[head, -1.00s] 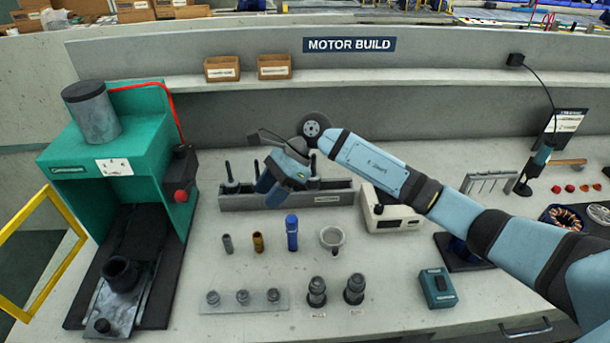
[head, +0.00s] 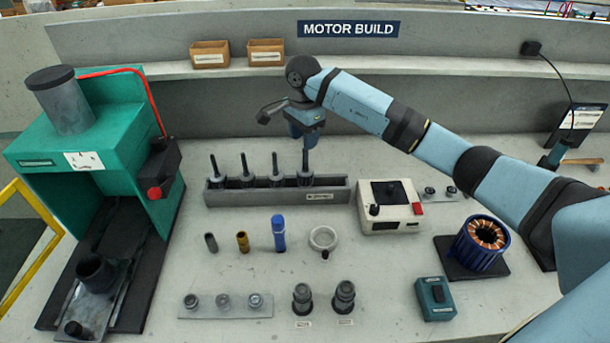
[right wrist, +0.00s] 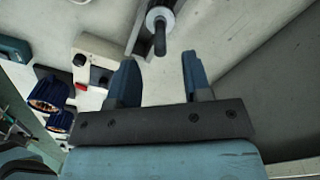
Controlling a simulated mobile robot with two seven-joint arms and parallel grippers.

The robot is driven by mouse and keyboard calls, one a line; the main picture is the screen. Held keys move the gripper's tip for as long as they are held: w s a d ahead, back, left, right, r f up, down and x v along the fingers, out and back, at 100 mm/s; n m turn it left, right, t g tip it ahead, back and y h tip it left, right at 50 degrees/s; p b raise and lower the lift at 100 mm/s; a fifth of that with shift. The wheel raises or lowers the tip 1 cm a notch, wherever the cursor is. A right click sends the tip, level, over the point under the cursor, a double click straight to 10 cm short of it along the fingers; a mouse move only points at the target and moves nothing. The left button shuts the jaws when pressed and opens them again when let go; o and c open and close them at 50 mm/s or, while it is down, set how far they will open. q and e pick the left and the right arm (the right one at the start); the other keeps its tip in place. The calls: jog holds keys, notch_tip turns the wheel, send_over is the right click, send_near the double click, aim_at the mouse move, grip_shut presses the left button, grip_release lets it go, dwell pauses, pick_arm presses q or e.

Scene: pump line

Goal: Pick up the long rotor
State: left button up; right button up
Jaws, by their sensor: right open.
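Several rotors with dark upright shafts stand in a row in a grey rack (head: 333,193) at the middle of the bench. I cannot tell for sure which one is the long rotor. My right gripper (head: 304,143) is above the right-end rotor (head: 305,179), pointing down, open and empty. In the right wrist view, the open fingers (right wrist: 158,62) have one rotor shaft (right wrist: 160,40) just beyond the gap between their tips, with a pale round collar behind it. The gripper hides the top of that shaft in the head view. My left gripper is not in view.
A green press (head: 110,160) stands at the left. A white box with a dark top (head: 389,207) is close to the rack's right. A copper-wound stator (head: 480,243) sits further right. Small parts stand in front of the rack. A shelf (head: 400,65) runs behind.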

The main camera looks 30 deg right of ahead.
aim_at(305, 168)
jog(key=f, duration=0.6)
jog(key=shift+d+f+p, duration=0.2)
jog(key=shift+f+p, duration=0.2)
jog(key=shift+r, duration=0.1)
grip_shut()
